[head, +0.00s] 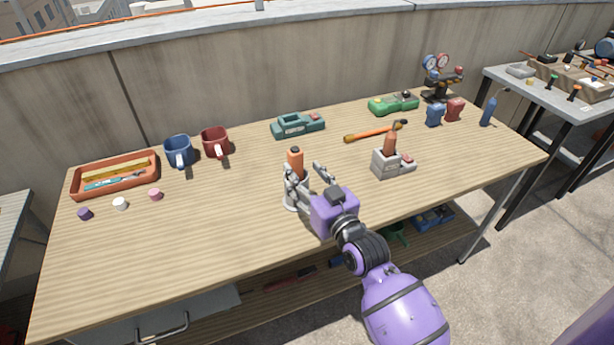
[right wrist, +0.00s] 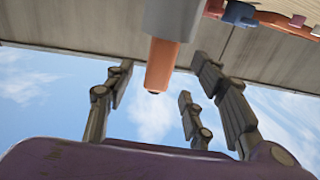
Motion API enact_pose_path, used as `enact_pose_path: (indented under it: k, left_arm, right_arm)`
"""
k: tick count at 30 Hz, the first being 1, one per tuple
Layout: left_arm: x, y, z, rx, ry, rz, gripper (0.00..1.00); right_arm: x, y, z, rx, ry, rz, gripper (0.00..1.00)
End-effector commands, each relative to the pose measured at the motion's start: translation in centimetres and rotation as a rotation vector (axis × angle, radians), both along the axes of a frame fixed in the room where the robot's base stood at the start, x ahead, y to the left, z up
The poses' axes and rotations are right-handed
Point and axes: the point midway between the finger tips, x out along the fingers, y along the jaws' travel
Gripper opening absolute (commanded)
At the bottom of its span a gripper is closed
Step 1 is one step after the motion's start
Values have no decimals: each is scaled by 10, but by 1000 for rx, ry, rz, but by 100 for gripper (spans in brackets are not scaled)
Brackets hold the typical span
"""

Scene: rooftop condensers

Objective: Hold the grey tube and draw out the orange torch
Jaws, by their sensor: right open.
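The orange torch (head: 295,158) stands upright in the grey tube (head: 301,203) near the middle of the table, its top part showing above the rim. My right gripper (head: 305,178) is open at the torch, its fingers spread and covering part of the tube. In the right wrist view, which is upside down, the torch (right wrist: 162,66) comes out of the grey tube (right wrist: 176,20) and lies between the spread fingers, with no clear contact. My left gripper is not in view.
A grey holder (head: 393,166) with an orange-brown handle stands to the right. A hammer (head: 370,132), a teal tool (head: 298,125) and a green one (head: 393,104) lie behind. Mugs (head: 178,150), small caps and an orange tray (head: 75,188) are at left. The front left tabletop is clear.

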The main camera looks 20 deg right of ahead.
Motion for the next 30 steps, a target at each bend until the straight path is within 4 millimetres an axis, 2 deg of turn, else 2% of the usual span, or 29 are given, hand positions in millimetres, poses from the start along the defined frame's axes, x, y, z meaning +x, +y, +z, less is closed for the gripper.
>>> enact_pose_path:
  k: [3,9,14,21,30]
  left_arm:
    - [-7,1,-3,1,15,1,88]
    - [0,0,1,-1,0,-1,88]
    - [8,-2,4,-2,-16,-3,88]
    - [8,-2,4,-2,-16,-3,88]
    - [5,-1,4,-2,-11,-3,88]
  right_arm:
    - [21,3,2,1,-3,0,50]
    - [45,5,2,1,-2,0,50]
    - [53,6,1,1,-2,0,50]
    - [53,6,1,0,-1,0,50]
    - [53,6,1,0,-1,0,12]
